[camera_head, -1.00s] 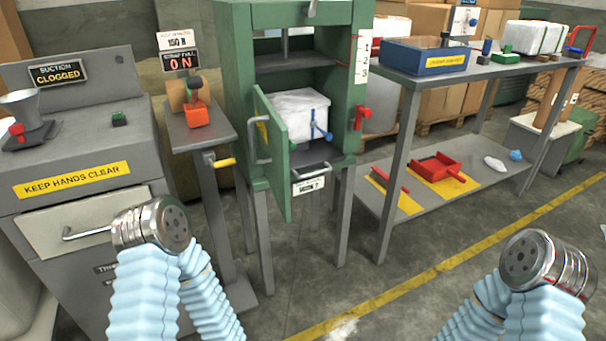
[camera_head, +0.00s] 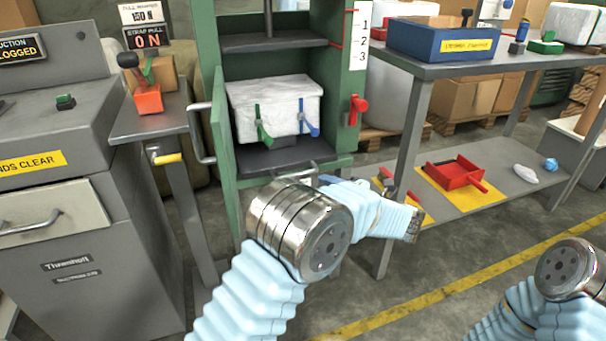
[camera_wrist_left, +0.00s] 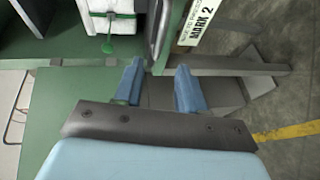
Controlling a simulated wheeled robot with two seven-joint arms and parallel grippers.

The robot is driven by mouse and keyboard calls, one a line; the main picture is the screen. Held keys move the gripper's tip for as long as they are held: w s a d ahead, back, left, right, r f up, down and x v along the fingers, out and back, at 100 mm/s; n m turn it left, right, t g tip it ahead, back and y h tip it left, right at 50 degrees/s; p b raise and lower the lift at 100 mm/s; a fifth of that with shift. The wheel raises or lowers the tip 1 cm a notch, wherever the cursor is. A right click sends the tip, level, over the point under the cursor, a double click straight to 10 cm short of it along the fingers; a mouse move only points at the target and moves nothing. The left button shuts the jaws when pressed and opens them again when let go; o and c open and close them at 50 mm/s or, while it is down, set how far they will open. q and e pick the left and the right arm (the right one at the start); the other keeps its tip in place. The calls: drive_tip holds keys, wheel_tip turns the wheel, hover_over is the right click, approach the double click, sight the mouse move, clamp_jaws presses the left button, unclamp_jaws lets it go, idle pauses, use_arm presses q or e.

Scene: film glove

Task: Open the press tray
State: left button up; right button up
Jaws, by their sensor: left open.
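The press (camera_head: 205,50) is a green cabinet with its door (camera_head: 222,165) swung open at the left. A white bale (camera_head: 275,105) with green and blue straps sits inside, above the dark press tray (camera_head: 262,160). The tray's grey bar handle (camera_head: 290,178) sticks out at the front and also shows in the left wrist view (camera_wrist_left: 160,32). My left gripper (camera_wrist_left: 158,78) is open and empty. Its blue fingers point at the handle, whose near end lies between or just beyond the tips; contact cannot be told. In the head view my left arm mostly hides this gripper. My right gripper is out of view.
A red-handled lever (camera_head: 356,105) juts from the press's right side. A grey workbench (camera_head: 480,62) with a blue bin (camera_head: 440,40) stands right; its lower shelf (camera_head: 530,178) holds a red tray (camera_head: 455,172). A pedestal with a yellow handle (camera_head: 168,158) stands left.

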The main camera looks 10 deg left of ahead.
sight(297, 176)
use_arm(q)
drive_tip(key=p+x, duration=0.1)
drive_tip(key=x, duration=1.2)
drive_tip(key=shift+f, duration=0.1)
clamp_jaws()
